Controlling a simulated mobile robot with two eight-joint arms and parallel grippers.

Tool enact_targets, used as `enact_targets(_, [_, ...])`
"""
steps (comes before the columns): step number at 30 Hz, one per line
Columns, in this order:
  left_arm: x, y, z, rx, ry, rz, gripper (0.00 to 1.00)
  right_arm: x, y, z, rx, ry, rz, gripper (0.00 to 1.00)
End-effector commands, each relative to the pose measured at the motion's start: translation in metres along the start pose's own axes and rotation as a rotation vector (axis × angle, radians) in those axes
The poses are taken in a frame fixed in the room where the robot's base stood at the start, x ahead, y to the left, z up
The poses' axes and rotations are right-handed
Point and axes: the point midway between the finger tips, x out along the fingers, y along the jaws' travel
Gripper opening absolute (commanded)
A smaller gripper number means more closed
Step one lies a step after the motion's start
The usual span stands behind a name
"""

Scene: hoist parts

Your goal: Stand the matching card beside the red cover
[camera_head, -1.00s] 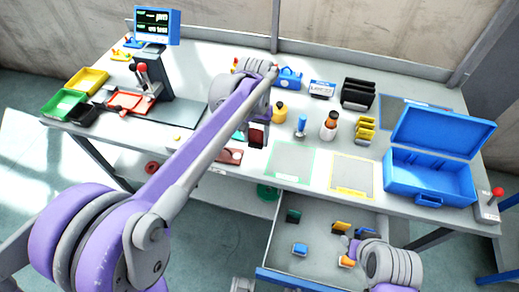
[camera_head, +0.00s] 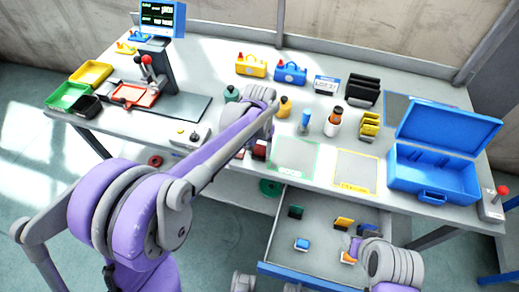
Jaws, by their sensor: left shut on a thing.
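My left arm reaches across the bench, and its gripper (camera_head: 259,142) is low near the front edge. It is shut on a small dark red card-like piece (camera_head: 260,151), largely hidden by the gripper and arm. A flat red frame-like part (camera_head: 134,95) lies by the lever press at the left; I cannot tell whether it is the red cover.
An open blue case (camera_head: 433,180) stands at the right. Green (camera_head: 68,96) and yellow bins (camera_head: 91,73) are at the left.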

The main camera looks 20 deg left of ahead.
Motion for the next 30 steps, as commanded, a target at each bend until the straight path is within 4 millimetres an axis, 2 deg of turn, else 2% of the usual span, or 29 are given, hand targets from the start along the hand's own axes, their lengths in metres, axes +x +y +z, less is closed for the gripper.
enact_targets(2, [0.004, 0.0, 0.0, 0.0, 0.0, 0.0, 0.0, 0.003, 0.0, 0.002, 0.0, -0.001, 0.0, 0.47])
enact_targets(3, [0.004, 0.0, 0.0, 0.0, 0.0, 0.0, 0.61, 0.002, 0.0, 0.002, 0.0, -0.001, 0.0, 0.47])
enact_targets(7, [0.003, 0.0, 0.0, 0.0, 0.0, 0.0, 0.84, 0.002, 0.0, 0.001, 0.0, -0.001, 0.0, 0.47])
enact_targets(8, [0.003, 0.0, 0.0, 0.0, 0.0, 0.0, 0.87, 0.002, 0.0, 0.001, 0.0, -0.001, 0.0, 0.47])
enact_targets(16, [0.002, 0.0, 0.0, 0.0, 0.0, 0.0, 0.87, 0.001, 0.0, 0.001, 0.0, -0.001, 0.0, 0.47])
enact_targets(20, [-0.007, 0.0, 0.0, 0.0, 0.0, 0.0, 0.87, -0.002, 0.0, -0.001, 0.0, 0.001, 0.0, 0.47])
enact_targets(23, [-0.023, 0.0, 0.0, 0.0, 0.0, 0.0, 0.87, -0.003, 0.0, -0.002, 0.0, 0.001, 0.0, 0.47])
enact_targets(30, [-0.076, 0.0, 0.0, 0.0, 0.0, 0.0, 0.87, -0.007, 0.0, -0.005, 0.0, 0.003, 0.0, 0.47])
